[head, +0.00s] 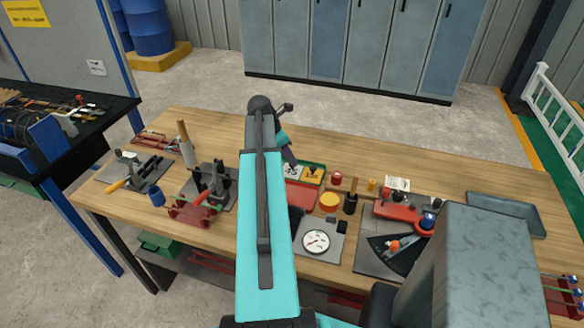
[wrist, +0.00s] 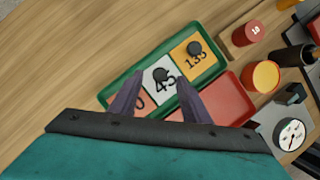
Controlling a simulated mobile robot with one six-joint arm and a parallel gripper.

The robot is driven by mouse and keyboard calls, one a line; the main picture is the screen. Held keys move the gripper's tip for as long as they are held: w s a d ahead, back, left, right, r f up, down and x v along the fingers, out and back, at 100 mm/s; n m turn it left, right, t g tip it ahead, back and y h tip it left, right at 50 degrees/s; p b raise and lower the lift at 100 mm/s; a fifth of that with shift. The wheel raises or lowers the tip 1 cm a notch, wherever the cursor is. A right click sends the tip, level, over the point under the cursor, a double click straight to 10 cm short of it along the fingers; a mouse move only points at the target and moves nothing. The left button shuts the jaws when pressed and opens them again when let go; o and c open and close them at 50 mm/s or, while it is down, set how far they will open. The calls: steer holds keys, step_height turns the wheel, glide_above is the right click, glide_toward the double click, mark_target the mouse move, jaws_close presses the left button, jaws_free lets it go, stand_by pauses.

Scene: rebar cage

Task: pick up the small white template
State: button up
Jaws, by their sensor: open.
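The small white template (wrist: 153,88) is a flat white plate marked "45" with a black knob, lying in the middle of a green tray (wrist: 112,92). In the head view the white template (head: 291,169) shows only partly beside my gripper (head: 291,160). In the wrist view my gripper (wrist: 160,78) is open and empty, with one finger on each side of the white template's knob. I cannot tell how high the fingertips are above it. An orange template (wrist: 190,55) marked "135" lies beside it, and a reddish one (wrist: 139,103) is partly hidden by a finger.
A red tray (wrist: 222,100) adjoins the green one. A red cylinder (wrist: 247,33), a yellow-topped round container (wrist: 264,76) and a dial gauge (wrist: 290,134) stand near. A clamp fixture (head: 208,187) is to the left. Bare wood (head: 350,160) lies behind the trays.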

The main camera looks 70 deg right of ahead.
mark_target(292, 168)
steer(key=shift+p+x, duration=0.55)
steer(key=shift+x, duration=1.1)
jaws_close()
